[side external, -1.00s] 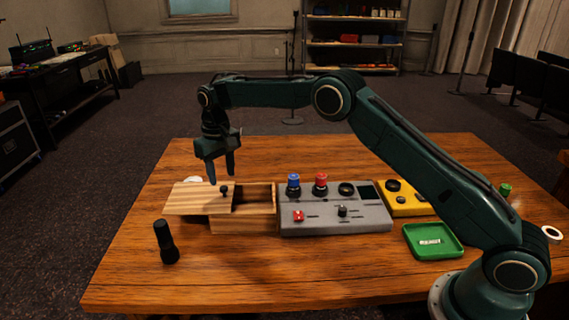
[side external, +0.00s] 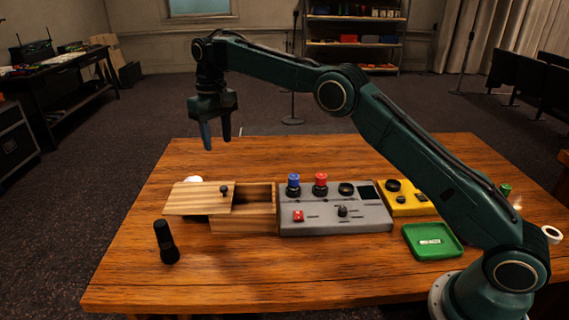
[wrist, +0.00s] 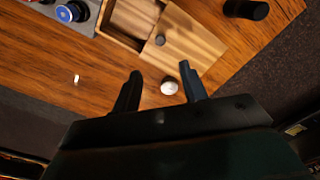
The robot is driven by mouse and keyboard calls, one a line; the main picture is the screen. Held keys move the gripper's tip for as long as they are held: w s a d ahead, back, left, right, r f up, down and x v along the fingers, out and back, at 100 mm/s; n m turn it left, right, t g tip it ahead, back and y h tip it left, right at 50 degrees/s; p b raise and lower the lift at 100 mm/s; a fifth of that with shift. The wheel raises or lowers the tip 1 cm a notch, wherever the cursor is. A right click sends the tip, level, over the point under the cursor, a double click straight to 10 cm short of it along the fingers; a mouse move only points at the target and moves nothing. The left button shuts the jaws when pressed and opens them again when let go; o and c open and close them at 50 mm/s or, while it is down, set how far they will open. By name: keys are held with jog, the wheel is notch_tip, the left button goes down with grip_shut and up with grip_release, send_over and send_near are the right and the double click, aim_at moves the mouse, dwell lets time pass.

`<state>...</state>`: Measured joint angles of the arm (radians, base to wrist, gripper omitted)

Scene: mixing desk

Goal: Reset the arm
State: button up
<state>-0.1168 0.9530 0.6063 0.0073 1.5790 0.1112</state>
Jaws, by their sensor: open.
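My gripper (side external: 216,143) is open and empty, high above the wooden box on the desk, with its fingers pointing down. It also shows in the wrist view (wrist: 160,84), the fingers apart with nothing between them. The wooden box (side external: 245,223) has its sliding lid (side external: 198,198) pushed to the left, so part of the inside shows open. The lid has a small dark knob (side external: 224,189). A white round thing (wrist: 169,86) lies behind the box; in the side view it is partly hidden by the lid.
A grey control panel (side external: 365,218) with blue and red knobs stands right of the box. A yellow device (side external: 402,208), a green tray (side external: 455,250) and a white roll (side external: 551,234) are farther right. The front of the desk is clear.

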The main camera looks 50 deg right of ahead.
jog(key=s+d+r+t, duration=0.1)
jog(key=s+d+r, duration=0.1)
jog(key=s+r, duration=0.7)
jog(key=s+d+r+t, duration=0.25)
jog(key=s+r, duration=0.35)
jog(key=s, duration=0.4)
jog(key=s+d+f+t, duration=0.1)
jog(key=s+f, duration=0.3)
jog(key=s, duration=0.9)
jog(key=s+d+f+t, duration=0.1)
jog(key=s+f, duration=0.3)
jog(key=s, duration=0.8)
jog(key=shift+s+d+f, duration=0.35)
jog(key=shift+d, duration=0.05)
